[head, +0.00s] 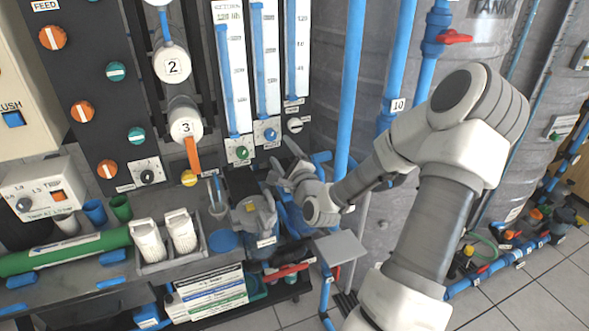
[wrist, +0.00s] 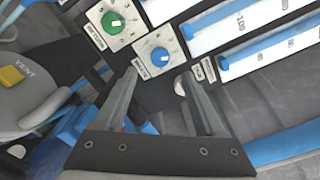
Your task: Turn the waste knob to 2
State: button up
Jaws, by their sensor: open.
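Three knobs sit below the flow tubes: a green knob (head: 241,153), a blue knob (head: 270,134) and a pale knob (head: 294,124). The green knob (wrist: 115,22) and blue knob (wrist: 160,56) also show on white dial plates in the wrist view. I cannot read which label says waste. My gripper (head: 284,160) is open and empty in front of the panel, below the knobs. In the wrist view its fingertips (wrist: 158,76) lie either side of and below the blue knob. The pale knob (wrist: 181,87) is partly hidden by the right finger.
A grey pump with a yellow part (wrist: 12,75) lies left of my gripper. A blue vertical pipe (head: 350,90) and a grey tank (head: 325,60) stand to the right. Flow tubes (head: 265,60) rise above the knobs.

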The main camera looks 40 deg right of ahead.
jog(key=v, duration=0.8)
jog(key=shift+s+p, duration=0.3)
jog(key=shift+p, duration=0.1)
jog(key=shift+a, duration=0.1)
